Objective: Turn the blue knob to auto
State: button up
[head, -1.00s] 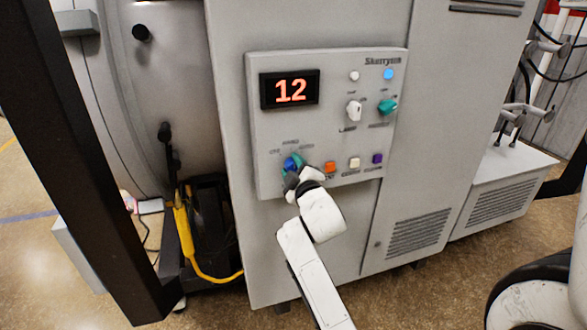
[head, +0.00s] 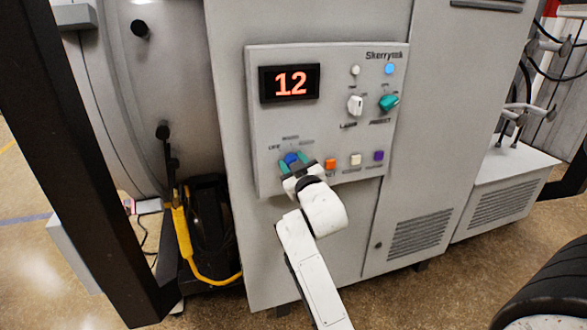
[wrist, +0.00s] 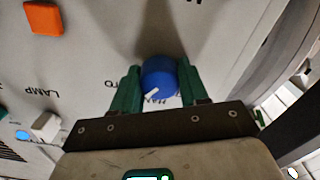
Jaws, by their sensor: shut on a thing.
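The blue knob (head: 291,158) is at the lower left of the grey control panel (head: 262,125). It also shows in the wrist view (wrist: 159,72), with a white pointer mark towards its lower left there. My gripper (head: 296,165) has its green fingers on either side of the knob and is shut on it; the wrist view shows the same grip (wrist: 158,88). The letters "TO" show left of the knob in the wrist view, the rest of that word hidden by a finger. Another label below the knob is partly covered.
An orange button (head: 330,165), a white button (head: 355,160) and a purple button (head: 379,156) sit right of the knob. Above are a white knob (head: 355,104), a green knob (head: 389,102) and a red-lit display (head: 290,83) reading 12.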

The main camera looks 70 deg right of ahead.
jog(key=shift+f+m+b, duration=0.1)
jog(key=shift+m+b, duration=0.35)
jog(key=shift+m, duration=0.95)
jog(key=o, duration=1.1)
jog(key=shift+c, duration=0.2)
jog(key=shift+a, duration=0.1)
jog(key=b+v, duration=0.2)
jog(key=v, duration=0.8)
jog(key=shift+s+a, duration=0.2)
jog(key=shift+s, duration=0.1)
